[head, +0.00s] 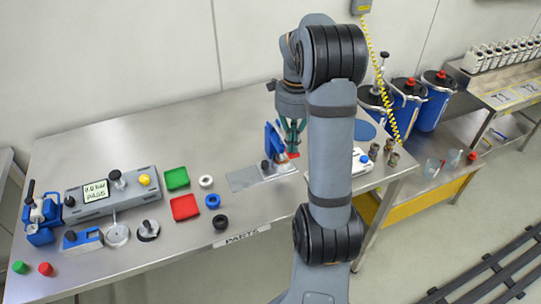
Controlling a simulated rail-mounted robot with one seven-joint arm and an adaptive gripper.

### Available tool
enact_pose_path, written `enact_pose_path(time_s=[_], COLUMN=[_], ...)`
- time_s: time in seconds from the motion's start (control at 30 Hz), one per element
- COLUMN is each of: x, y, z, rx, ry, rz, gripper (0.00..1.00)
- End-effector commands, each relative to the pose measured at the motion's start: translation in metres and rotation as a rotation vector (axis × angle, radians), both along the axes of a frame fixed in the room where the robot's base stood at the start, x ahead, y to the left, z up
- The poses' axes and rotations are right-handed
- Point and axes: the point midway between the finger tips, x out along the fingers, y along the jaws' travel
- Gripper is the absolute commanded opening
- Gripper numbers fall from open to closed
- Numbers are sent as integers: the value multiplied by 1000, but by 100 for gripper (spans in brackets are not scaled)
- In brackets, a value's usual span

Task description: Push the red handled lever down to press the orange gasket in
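A small press-like fixture with a blue upright (274,143) stands on a pale base plate (278,171) near the middle of the steel table. A small bit of red (293,155) shows at its right side, which may be the lever's red handle. My gripper (293,146) points down right at the fixture, its fingers overlapping the upright's right side. I cannot tell whether the fingers touch the lever or how far they are apart. I cannot make out the orange gasket; my arm and gripper hide part of this area.
A grey console (115,192), a green tray (177,178), a red tray (184,207) and several small rings lie to the left. A white device (361,161) is partly behind my arm. Blue canisters (406,100) stand at the right. A grey plate (243,179) lies left of the fixture.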

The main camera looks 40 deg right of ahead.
Motion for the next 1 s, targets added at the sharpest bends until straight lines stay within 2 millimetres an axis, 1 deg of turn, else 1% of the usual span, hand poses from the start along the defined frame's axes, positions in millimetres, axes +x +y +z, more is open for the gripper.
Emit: enact_pose_path(time_s=[0.03, 0.2, 0.37, 1.0], x=[0, 0, 0, 0], y=[0, 0, 0, 0], z=[-2, -1, 5, 53], rx=[0, 0, 0, -1], ry=[0, 0, 0, -1], rz=[0, 0, 0, 0], gripper=[0, 0, 0, 0])
